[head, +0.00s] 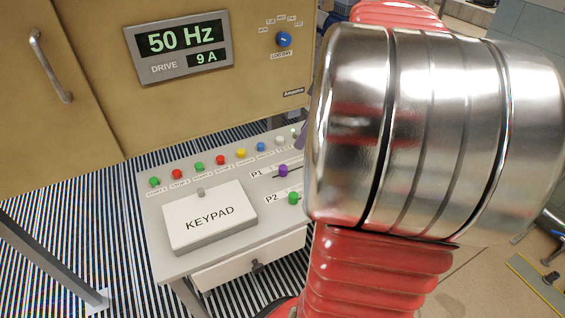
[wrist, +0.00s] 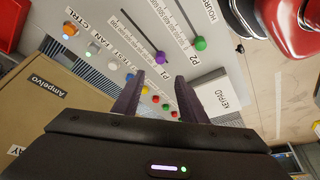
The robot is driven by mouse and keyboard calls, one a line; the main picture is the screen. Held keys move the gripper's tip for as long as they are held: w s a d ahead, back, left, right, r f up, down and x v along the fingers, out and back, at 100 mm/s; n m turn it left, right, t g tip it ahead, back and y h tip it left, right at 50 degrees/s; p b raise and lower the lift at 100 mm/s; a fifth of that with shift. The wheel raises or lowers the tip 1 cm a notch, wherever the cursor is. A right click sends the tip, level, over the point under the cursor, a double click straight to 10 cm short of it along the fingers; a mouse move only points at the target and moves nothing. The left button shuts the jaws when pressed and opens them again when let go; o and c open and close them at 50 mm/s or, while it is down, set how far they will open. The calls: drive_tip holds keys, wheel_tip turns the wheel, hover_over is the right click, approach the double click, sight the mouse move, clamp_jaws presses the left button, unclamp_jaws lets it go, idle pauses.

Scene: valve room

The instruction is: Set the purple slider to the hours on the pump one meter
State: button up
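The purple slider knob (wrist: 159,57) sits on the P1 track of the grey panel, at the end of the slot by the P1 label. It also shows in the head view (head: 283,170), left of my arm. In the head view my arm hides most of the gripper. No pump one hours meter is recognisable in either view.
The green P2 knob (wrist: 200,43) sits beside the purple one. A row of coloured buttons (head: 199,166) and a raised KEYPAD box (head: 210,217) are close by. The tan drive cabinet (head: 75,85) shows 50 Hz and 9 A. A drawer (head: 250,262) is below the panel.

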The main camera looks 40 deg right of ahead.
sight(283, 167)
drive_tip(key=x, duration=1.3)
drive_tip(key=shift+w+f, duration=0.1)
drive_tip(key=shift+f, duration=0.15)
drive_tip(key=shift+c, duration=0.4)
clamp_jaws()
